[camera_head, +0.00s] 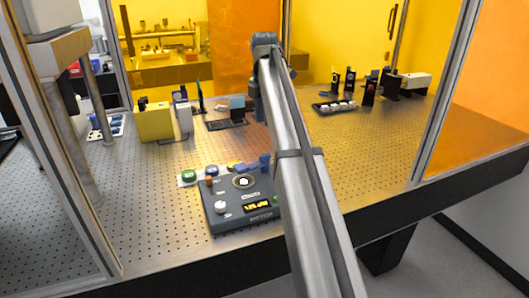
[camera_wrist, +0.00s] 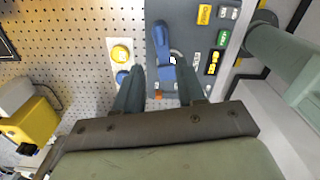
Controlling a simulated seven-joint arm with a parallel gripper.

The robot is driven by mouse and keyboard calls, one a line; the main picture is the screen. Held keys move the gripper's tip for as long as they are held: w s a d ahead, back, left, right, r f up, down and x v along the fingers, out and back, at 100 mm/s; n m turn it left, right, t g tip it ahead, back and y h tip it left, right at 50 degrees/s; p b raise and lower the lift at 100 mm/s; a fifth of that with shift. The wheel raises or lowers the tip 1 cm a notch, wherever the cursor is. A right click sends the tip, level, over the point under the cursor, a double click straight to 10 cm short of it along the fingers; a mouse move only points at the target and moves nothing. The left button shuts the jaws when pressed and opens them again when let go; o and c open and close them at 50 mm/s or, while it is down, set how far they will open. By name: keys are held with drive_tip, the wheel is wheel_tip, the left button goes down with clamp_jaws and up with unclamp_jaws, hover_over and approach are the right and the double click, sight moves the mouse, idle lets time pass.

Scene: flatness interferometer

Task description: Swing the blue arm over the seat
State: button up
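The blue arm (camera_head: 250,165) lies along the back edge of a dark grey control box (camera_head: 216,211), and its right end is partly hidden by my own arm. The round seat (camera_head: 244,181), a pale ring with a dark centre, is just in front of it on the box top. In the wrist view the blue arm (camera_wrist: 162,48) appears between the two fingers of my gripper (camera_wrist: 160,72), with a gap on each side. My gripper is open. The seat is mostly hidden there. I cannot tell how high the fingertips are above the box.
A yellow block (camera_head: 155,122) and several optics stand farther back on the perforated table (camera_head: 370,150). A grey-green cylinder (camera_wrist: 280,55) is at right in the wrist view.

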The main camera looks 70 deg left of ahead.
sight(264, 155)
wheel_tip(264, 155, down, 13)
idle(0.5)
clamp_jaws()
idle(0.4)
